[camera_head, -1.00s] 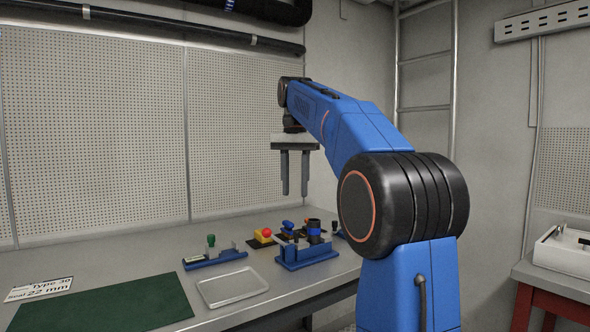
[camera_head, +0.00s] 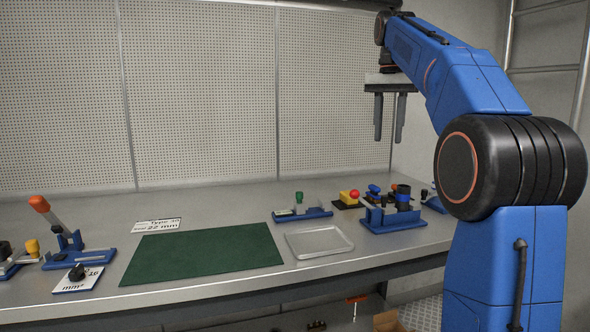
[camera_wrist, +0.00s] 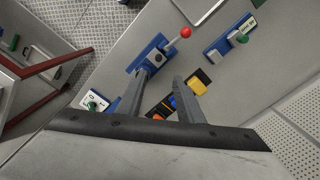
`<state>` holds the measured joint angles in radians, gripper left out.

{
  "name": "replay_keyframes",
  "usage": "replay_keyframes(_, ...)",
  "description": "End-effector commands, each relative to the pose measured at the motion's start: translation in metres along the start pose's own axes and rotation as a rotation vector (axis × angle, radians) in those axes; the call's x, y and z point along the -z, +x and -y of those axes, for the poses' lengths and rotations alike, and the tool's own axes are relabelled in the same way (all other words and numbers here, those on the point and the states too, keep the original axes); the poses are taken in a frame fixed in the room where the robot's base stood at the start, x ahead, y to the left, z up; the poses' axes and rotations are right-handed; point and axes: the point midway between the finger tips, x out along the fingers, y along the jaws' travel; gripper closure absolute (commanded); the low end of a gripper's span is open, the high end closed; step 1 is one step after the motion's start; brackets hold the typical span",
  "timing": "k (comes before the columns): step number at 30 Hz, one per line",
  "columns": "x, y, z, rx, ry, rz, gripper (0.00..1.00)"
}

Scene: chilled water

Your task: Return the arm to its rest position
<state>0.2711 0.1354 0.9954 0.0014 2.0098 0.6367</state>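My blue arm stands at the right of the head view, its upper link reaching up and back. My gripper (camera_head: 388,138) hangs from the arm's end, pointing down, above the right end of the bench (camera_head: 225,193). Its two grey fingers are apart with nothing between them. In the wrist view my gripper (camera_wrist: 161,78) is also open and empty, well above blue-based fixtures. One of these is a blue stand (camera_head: 393,220) with dark round parts.
A perforated wall stands behind. Air around the gripper is clear.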

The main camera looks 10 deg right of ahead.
Motion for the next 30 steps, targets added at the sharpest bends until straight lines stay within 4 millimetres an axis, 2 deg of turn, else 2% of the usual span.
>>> replay_keyframes(5, -0.013, 0.005, -0.002, 0.009, -0.033, -0.012, 0.66)
replay_keyframes(8, -0.03, 0.015, -0.006, 0.021, -0.082, -0.029, 0.66)
replay_keyframes(14, -0.074, 0.05, -0.016, 0.053, -0.21, -0.079, 0.66)
replay_keyframes(23, -0.141, 0.12, -0.043, 0.096, -0.403, -0.156, 0.66)
replay_keyframes(30, -0.195, 0.191, -0.071, 0.127, -0.554, -0.222, 0.66)
